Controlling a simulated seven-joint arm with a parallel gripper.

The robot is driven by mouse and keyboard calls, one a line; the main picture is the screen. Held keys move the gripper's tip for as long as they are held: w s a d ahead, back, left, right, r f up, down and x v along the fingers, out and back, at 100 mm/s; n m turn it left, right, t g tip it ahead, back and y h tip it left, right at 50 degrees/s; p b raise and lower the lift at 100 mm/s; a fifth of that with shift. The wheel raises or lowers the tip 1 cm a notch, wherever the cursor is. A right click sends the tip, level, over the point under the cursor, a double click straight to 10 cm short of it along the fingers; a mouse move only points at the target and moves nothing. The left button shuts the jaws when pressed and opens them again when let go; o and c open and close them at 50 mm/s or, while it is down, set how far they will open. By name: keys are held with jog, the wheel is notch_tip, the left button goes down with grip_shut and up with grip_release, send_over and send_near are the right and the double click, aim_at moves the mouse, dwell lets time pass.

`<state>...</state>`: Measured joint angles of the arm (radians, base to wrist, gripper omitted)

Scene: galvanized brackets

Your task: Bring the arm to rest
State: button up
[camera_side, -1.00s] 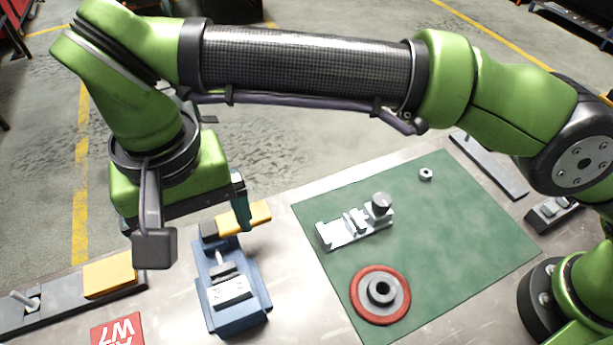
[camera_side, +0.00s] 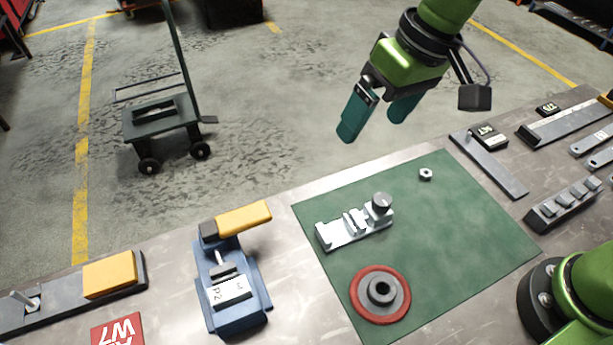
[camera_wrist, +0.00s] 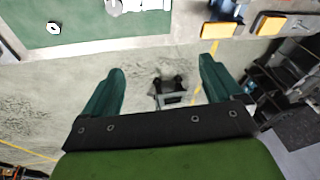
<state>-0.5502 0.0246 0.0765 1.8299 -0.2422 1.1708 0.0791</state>
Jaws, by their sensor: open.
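My gripper (camera_side: 376,116) hangs high beyond the far edge of the table in the side view. Its two teal fingers are apart, with nothing between them. In the wrist view my gripper (camera_wrist: 160,92) also shows open and empty, with the floor and a cart behind it. It touches nothing.
A green mat (camera_side: 460,240) carries a metal bracket fixture (camera_side: 340,232), a nut (camera_side: 425,174) and a red-ringed disc (camera_side: 380,295). A blue clamp (camera_side: 238,310) with an orange handle (camera_side: 244,217) stands left of it. A cart (camera_side: 160,122) stands on the floor behind.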

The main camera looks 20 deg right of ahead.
jog(key=s+d+m+t, duration=0.2)
jog(key=s+d+m, duration=0.1)
jog(key=d, duration=0.7)
jog(key=s+d+m+t, duration=0.3)
jog(key=s+d, duration=0.2)
jog(key=d, duration=0.6)
jog(key=shift+h, duration=0.3)
